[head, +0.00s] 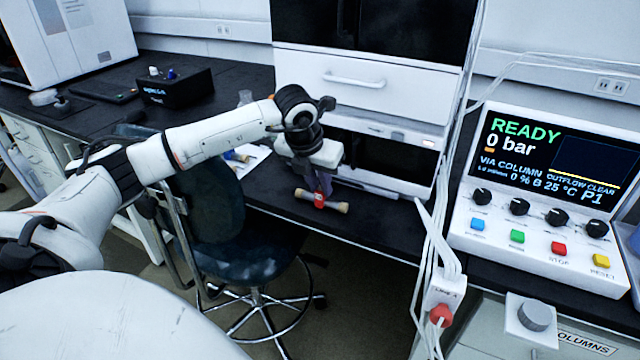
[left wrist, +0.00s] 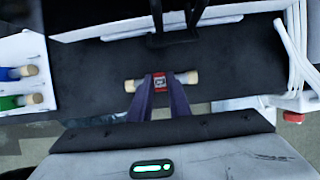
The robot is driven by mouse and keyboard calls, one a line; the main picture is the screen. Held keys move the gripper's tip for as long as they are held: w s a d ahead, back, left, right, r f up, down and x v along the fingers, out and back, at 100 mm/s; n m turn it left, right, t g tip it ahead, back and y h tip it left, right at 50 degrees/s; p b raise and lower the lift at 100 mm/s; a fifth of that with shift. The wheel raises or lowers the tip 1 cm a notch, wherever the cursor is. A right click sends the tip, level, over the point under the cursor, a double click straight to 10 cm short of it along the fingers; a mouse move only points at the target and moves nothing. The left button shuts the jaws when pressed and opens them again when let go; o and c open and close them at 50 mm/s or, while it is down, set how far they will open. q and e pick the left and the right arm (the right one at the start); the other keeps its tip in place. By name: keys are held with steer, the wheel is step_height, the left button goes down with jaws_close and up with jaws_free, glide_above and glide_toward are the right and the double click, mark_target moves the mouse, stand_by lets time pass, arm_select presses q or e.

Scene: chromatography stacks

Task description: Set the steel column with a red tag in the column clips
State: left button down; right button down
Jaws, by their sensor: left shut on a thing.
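The steel column with a red tag (head: 335,205) is held level between the fingers of my left gripper (head: 320,194), in front of the instrument stack near the bench's front edge. In the left wrist view, the column's pale end (left wrist: 192,77) sticks out on one side of the purple-grey fingers (left wrist: 160,84), and its red tag lies between the fingertips. The fingers are shut on the column around its middle. I cannot clearly make out the column clips; a dark fitting (left wrist: 175,35) shows at the top of the left wrist view. My right gripper is out of view.
A blue-marked column (left wrist: 15,73) and a green-marked column (left wrist: 15,102) lie on a white tray at left. The instrument stack (head: 395,90) stands behind. White cables (head: 440,250) hang at its right, beside the READY panel (head: 555,160). A chair (head: 225,225) stands below my arm.

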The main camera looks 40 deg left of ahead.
arm_select(q)
steer(key=shift+f, duration=0.1)
steer(key=c, duration=1.7)
jaws_free()
steer(key=shift+o, duration=0.2)
